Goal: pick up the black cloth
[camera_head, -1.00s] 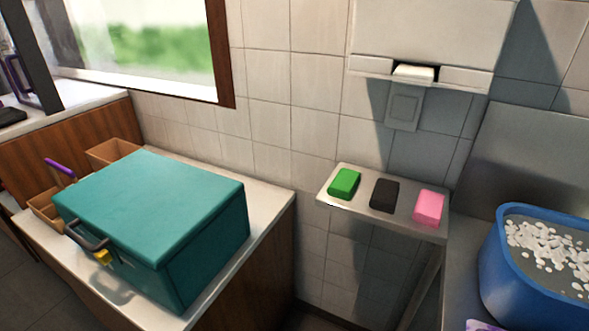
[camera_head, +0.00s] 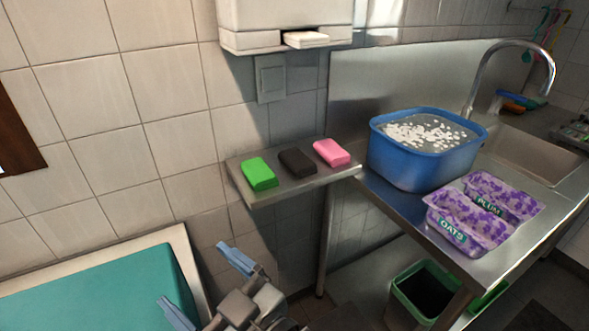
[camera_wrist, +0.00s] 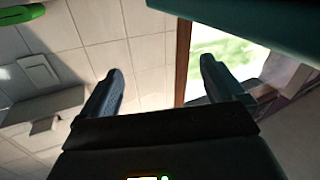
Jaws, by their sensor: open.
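The black cloth (camera_head: 297,162) lies folded on a small metal wall shelf (camera_head: 262,199), between a green cloth (camera_head: 259,173) on its left and a pink cloth (camera_head: 331,152) on its right. My gripper (camera_head: 203,277) is low in the head view, below and left of the shelf, with its two fingers spread apart and nothing between them. In the wrist view my gripper (camera_wrist: 160,85) also shows open, facing the tiled wall and window. The black cloth cannot be made out in the wrist view; a green item (camera_wrist: 28,78) shows at its left edge.
A teal box (camera_head: 95,290) stands at the lower left. A paper dispenser (camera_head: 285,22) hangs above the shelf. A blue tub (camera_head: 415,167) and purple packs (camera_head: 468,235) stand on the metal counter at right. A green bin (camera_head: 425,290) is below. Space above the cloths is clear.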

